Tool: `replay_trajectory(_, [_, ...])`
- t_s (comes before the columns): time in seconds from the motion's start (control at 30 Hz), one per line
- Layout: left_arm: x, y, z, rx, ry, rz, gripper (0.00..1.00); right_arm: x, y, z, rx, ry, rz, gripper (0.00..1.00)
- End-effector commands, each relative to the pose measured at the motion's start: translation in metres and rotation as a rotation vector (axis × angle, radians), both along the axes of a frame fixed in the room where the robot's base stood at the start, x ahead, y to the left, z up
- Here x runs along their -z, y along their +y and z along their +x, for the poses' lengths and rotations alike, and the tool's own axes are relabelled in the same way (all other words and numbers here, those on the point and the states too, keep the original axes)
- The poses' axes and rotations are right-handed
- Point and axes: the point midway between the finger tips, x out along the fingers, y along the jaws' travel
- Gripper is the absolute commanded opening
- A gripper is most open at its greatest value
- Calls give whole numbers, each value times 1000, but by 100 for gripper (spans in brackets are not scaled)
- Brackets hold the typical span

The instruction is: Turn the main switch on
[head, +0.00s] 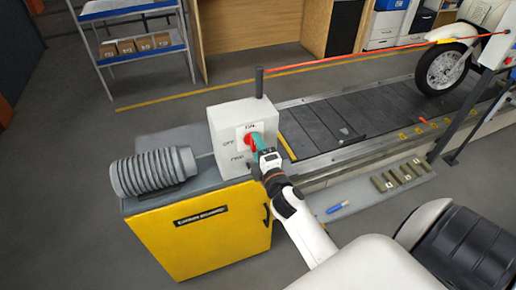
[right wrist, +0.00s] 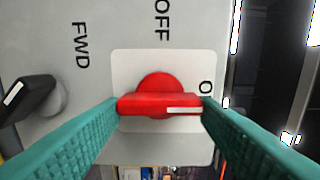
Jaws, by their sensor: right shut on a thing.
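The main switch, a red rotary knob (right wrist: 160,104), sits on a white plate (right wrist: 190,62) on the grey control box (head: 224,118). The knob's white mark is on the side of the partly hidden label starting with "O", which reads ON in the head view; "OFF" is on another side. My right gripper (head: 254,146) has its green fingers (right wrist: 160,108) shut on the ends of the knob's bar. In the head view the gripper partly hides the red knob (head: 249,140). My left gripper is not in view.
A black selector (right wrist: 28,100) sits near "FWD". The box stands on a yellow cabinet (head: 205,235) beside a grey ribbed cylinder (head: 150,172). The slat conveyor (head: 340,115) runs right towards a motorcycle wheel (head: 443,70). A blue marker (head: 337,208) lies on the ledge.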

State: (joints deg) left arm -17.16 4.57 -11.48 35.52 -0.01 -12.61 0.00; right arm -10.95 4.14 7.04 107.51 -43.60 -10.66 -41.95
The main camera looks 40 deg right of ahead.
Motion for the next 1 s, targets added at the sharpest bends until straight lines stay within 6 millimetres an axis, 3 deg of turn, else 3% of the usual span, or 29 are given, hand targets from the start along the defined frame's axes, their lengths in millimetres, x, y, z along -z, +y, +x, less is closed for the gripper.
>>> replay_trajectory(0.53, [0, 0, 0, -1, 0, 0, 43, 1, 0, 0, 0, -5, 29, 34])
replay_trajectory(0.57, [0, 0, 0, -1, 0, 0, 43, 1, 0, 0, 0, -5, 29, 60])
replay_trajectory(0.67, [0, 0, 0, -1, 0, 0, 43, 1, 0, 0, 0, -5, 28, 76])
replay_trajectory(1.0, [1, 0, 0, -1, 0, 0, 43, 1, 1, -3, 0, -4, 24, 78])
